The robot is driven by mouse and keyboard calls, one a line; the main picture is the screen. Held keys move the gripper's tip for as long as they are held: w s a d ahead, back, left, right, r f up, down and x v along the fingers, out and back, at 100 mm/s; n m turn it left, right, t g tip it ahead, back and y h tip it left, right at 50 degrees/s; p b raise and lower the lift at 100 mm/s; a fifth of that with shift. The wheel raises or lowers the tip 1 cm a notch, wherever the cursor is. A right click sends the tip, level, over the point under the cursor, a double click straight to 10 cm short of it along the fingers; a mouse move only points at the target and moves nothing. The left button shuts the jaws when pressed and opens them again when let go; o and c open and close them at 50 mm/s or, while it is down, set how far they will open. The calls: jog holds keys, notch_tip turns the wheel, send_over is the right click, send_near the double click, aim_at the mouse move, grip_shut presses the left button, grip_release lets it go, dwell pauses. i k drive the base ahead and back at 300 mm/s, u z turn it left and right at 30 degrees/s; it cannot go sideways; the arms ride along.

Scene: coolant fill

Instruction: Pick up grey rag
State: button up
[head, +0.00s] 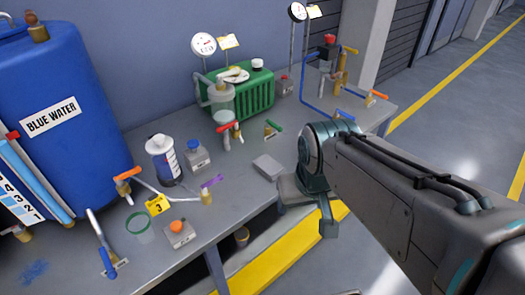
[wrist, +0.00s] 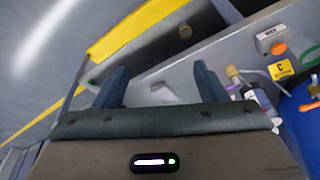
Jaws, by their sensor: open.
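The grey rag (head: 268,167) looks like a small, flat, light grey square. It lies on the grey workbench (head: 222,187) near its front edge, left of my gripper in the head view. My gripper (head: 310,208) is open and hangs by the front edge of the bench. In the wrist view the two dark fingers of my gripper (wrist: 162,80) stand wide apart. A pale grey shape, likely the rag (wrist: 163,90), shows in the gap between them, partly hidden by the gripper body. I see no contact.
A blue water drum (head: 65,110) stands at the left. A white jug (head: 162,160), a grey box with a blue cap (head: 196,156), valves and a green ribbed unit (head: 252,92) stand behind and left of the rag. Open floor lies right of the bench.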

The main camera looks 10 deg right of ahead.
aim_at(266, 165)
jog(key=k, duration=1.2)
jog(key=z, duration=0.85)
jog(key=i, duration=1.8)
jog(key=u, duration=1.05)
jog(key=i, duration=0.4)
jog(key=u, duration=0.25)
